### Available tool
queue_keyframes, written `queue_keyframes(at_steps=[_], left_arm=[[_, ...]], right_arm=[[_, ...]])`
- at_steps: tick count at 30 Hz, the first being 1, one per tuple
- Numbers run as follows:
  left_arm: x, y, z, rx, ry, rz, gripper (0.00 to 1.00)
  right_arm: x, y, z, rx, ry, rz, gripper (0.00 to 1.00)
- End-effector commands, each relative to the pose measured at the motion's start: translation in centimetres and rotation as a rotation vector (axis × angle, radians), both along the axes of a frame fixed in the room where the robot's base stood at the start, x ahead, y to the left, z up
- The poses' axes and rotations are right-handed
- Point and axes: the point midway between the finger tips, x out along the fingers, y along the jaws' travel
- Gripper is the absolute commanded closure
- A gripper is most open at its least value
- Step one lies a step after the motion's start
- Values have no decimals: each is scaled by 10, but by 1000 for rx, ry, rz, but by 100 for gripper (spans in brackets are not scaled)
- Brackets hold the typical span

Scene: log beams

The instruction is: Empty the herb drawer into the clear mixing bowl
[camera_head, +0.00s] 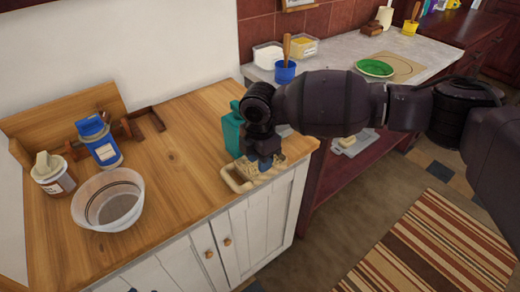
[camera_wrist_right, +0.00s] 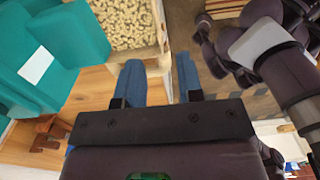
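The clear mixing bowl (camera_head: 88,213) stands upright on the wooden counter at the left; I see nothing in it. The herb drawer (camera_head: 233,184), a small light wooden box, sits at the counter's right front corner. In the right wrist view many pale beige pieces (camera_wrist_right: 125,22) fill it. My right gripper (camera_head: 265,163) is over the drawer, pointing down. In the wrist view its two blue fingers (camera_wrist_right: 160,80) are apart at the drawer's near corner, with no clear grip on its wall. Of my left gripper, at most a small dark tip shows at the head view's bottom edge.
A teal bottle (camera_head: 234,132) stands right behind the drawer, close to my right gripper. The counter between bowl and drawer is clear. A green plate (camera_head: 375,68) lies on the grey worktop.

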Motion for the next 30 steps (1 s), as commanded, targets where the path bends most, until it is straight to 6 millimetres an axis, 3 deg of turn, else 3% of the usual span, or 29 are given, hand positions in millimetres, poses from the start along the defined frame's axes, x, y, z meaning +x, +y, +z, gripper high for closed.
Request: queue_keyframes(at_steps=[6, 12, 27, 30], left_arm=[[2, -1, -3, 0, -2, -2, 57], [2, -1, -6, 0, 2, -3, 57], [4, 0, -6, 3, 0, -7, 57], [4, 0, -6, 3, 0, -7, 57]], right_arm=[[0, 0, -38, 0, 1, -1, 66], [0, 0, -61, 1, 1, -1, 66], [1, 0, -71, 1, -2, -2, 66], [0, 0, -71, 1, -2, -2, 81]])
